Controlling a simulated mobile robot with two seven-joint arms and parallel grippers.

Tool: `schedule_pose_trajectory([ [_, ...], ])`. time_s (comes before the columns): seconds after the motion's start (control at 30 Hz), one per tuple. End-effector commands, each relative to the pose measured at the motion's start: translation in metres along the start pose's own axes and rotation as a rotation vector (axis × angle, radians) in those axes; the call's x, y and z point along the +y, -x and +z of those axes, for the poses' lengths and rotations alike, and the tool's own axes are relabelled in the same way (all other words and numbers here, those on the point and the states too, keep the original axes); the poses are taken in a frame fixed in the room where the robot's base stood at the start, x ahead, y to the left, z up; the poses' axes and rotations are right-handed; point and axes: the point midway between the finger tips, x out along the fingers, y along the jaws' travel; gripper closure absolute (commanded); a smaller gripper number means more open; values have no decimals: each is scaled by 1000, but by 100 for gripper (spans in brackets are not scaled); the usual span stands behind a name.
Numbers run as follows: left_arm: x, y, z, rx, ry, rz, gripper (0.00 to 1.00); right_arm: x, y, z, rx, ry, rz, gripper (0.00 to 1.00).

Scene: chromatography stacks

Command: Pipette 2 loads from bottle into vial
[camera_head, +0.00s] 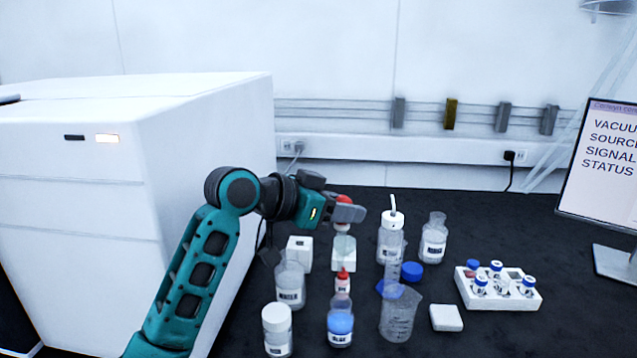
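My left gripper (348,213) reaches in from the left above the bench. A red bulb-like part (343,199) shows above its near finger, and a bit of red shows below it. The near finger hides the rest, so I cannot tell whether the gripper is closed on it. Directly below is a small clear vessel (343,247) at a white block. A bottle with blue liquid (340,323) stands at the front. A white rack (487,300) at the right holds several small vials (527,287) with white and blue caps. My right gripper is not in view.
A clear bottle (290,284) stands left, with a white-capped bottle (277,330) before it. A monitor (602,165) stands right.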

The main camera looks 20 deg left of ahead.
Motion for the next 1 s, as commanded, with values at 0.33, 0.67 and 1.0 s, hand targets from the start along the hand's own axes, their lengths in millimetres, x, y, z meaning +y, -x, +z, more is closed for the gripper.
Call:
schedule_pose_trajectory([
  [0.33, 17, -1, 11, 2, -25, 66, 66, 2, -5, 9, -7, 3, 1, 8],
  [0.67, 16, -11, 34, 2, -25, 64, 66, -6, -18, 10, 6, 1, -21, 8],
  [1.0, 16, -13, 40, 2, -24, 63, 66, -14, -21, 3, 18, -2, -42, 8],
])
